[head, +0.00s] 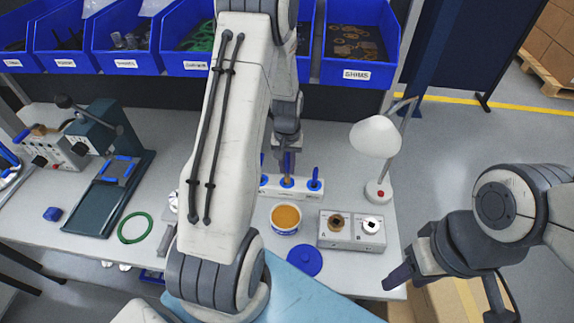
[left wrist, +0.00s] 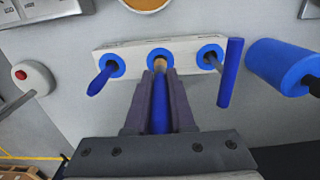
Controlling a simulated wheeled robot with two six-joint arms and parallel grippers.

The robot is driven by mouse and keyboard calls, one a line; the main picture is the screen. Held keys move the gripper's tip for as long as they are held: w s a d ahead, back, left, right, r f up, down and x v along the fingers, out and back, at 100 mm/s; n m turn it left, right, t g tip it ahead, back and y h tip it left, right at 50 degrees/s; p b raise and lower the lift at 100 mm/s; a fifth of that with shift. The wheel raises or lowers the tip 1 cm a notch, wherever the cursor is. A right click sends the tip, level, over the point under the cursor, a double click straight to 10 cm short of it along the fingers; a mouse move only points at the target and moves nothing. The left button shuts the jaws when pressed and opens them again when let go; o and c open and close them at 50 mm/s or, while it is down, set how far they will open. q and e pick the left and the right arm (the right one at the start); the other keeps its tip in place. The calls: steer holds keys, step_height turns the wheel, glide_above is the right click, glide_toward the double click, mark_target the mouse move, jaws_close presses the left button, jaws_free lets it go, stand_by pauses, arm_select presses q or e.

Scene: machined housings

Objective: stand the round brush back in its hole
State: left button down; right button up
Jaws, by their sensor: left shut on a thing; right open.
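My left gripper (head: 288,143) is shut on a brush with a blue handle and a tan lower part (head: 287,163), above the middle of a white block (head: 302,190). In the left wrist view the fingers (left wrist: 160,78) grip the blue handle (left wrist: 160,112). The brush's tan end (left wrist: 160,66) lines up with the middle blue-ringed hole of the block (left wrist: 135,58); I cannot tell how far it is inside. Blue-handled tools stand in the holes on either side (left wrist: 101,80) (left wrist: 231,72). My right gripper (head: 403,280) is open and empty, off the table's right front.
A tub of orange-brown contents (head: 286,216), a blue lid (head: 305,260) and a two-part A/B fixture (head: 352,230) lie in front of the block. A white lamp (head: 376,138) stands to the right. A green ring (head: 135,227) lies at left; blue bins (head: 358,73) line the back.

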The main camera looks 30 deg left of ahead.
mark_target(287, 177)
arm_select(q)
steer(key=shift+f+b, duration=1.1)
steer(key=shift+f, duration=0.45)
stand_by(0.9)
steer(key=c, duration=0.7)
jaws_free()
steer(key=shift+r, duration=0.1)
step_height(287, 177, up, 10)
steer(key=shift+r+b, duration=0.15)
steer(key=shift+b, duration=0.75)
